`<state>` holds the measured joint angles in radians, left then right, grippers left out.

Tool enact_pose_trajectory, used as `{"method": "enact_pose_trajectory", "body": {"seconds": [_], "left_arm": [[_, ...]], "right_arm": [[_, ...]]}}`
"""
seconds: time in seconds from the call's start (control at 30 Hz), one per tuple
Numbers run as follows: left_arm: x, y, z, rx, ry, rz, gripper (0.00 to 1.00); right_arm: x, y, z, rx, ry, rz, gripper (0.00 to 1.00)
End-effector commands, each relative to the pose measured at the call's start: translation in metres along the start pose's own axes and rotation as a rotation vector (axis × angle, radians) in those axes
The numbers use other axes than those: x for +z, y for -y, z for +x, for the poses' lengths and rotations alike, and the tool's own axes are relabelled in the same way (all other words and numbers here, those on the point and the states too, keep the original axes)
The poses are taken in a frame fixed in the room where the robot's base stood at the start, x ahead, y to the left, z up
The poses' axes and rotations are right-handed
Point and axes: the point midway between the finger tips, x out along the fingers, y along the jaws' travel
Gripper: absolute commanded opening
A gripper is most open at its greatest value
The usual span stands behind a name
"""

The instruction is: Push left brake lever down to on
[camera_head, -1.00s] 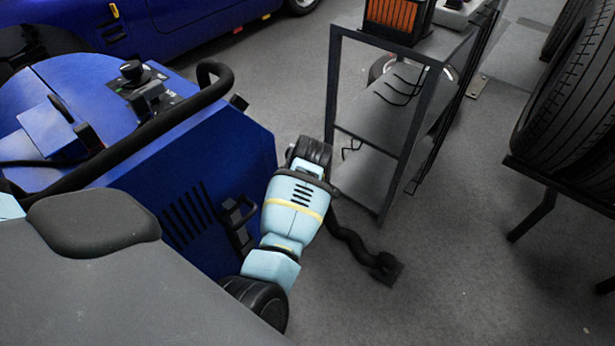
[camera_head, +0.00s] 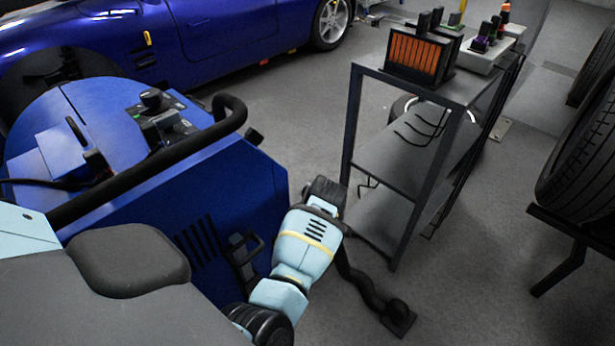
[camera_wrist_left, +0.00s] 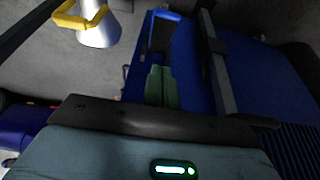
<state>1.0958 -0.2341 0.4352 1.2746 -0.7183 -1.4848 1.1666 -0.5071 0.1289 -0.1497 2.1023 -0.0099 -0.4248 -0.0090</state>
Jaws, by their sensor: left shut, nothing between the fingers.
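A blue dynamometer unit (camera_head: 170,160) stands at the left in the head view, with a black knob and control panel (camera_head: 160,115) on top. A small dark lever-like part (camera_head: 85,145) rises from its top left; I cannot tell whether it is the left brake lever or its position. In the left wrist view, my left gripper (camera_wrist_left: 161,82) has its greenish fingers together and holds nothing. Blue surfaces lie beyond and beside it. Its contact with any lever cannot be told. The left gripper is not seen in the head view. My right gripper does not show.
A black tube rail (camera_head: 160,160) runs along the unit. A dark shelf (camera_head: 410,160) carries an orange-fronted box (camera_head: 418,58). A blue car (camera_head: 200,35) is behind, and a tire (camera_head: 585,160) is at right. A yellow-handled silver part (camera_wrist_left: 98,25) shows in the wrist view.

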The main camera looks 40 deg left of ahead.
Motion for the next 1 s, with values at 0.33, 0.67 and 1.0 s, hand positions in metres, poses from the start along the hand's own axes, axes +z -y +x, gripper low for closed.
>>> {"method": "enact_pose_trajectory", "body": {"seconds": [0.33, 0.67, 1.0], "left_arm": [[0.008, 0.001, 0.064, -0.003, 0.002, 0.002, 0.00], [0.028, 0.000, 0.081, 0.000, 0.001, 0.001, 0.00], [0.029, 0.000, 0.081, 0.001, 0.001, 0.000, 0.00]], "right_arm": [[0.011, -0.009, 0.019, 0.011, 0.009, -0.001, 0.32], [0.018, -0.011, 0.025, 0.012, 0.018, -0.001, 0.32], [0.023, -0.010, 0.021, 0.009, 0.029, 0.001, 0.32]]}}
